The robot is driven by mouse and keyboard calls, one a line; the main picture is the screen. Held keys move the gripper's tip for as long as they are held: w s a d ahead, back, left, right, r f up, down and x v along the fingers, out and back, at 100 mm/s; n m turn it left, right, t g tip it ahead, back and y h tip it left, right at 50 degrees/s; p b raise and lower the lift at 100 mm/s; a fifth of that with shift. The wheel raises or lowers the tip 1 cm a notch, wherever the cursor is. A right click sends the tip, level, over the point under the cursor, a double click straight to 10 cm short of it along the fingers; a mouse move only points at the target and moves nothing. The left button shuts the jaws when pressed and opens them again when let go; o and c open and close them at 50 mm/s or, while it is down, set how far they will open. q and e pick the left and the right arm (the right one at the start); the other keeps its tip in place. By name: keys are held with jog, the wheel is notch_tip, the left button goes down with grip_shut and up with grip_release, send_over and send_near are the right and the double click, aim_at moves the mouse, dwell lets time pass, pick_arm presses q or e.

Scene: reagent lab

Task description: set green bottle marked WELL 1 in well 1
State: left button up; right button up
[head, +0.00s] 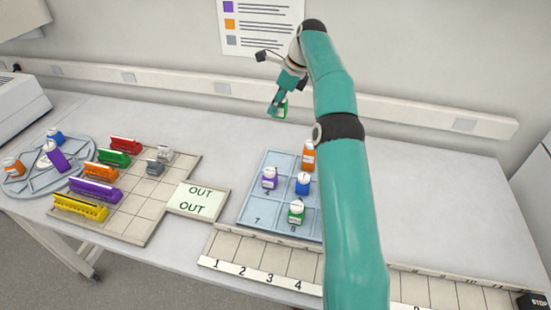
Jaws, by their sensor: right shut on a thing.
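A green bottle (283,112) with a white label is in my right gripper (277,104), whose fingers are shut on it. It hangs above the back of the table, behind the blue well tray (258,210) in the head view; its label is too small to read. The tray's far-left well, where well 1 appears to be, looks empty. An orange bottle (308,157), a purple bottle (269,178), a blue bottle (303,184) and another green bottle (296,212) stand in other wells. My right arm hides the tray's right side. My left gripper is out of view.
An OUT card (197,199) lies left of the tray. A grid board (130,215) holds coloured racks. A round tray (20,184) with bottles is far left. A numbered strip (250,272) runs along the front. The table's back right is clear.

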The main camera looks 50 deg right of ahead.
notch_tip(320, 180, down, 15)
jog(key=b, duration=0.7)
jog(key=shift+w+f, duration=0.15)
jog(key=shift+f, duration=2.2)
jog(key=o, duration=1.1)
jog(key=shift+f, duration=0.1)
jog(key=v, duration=1.2)
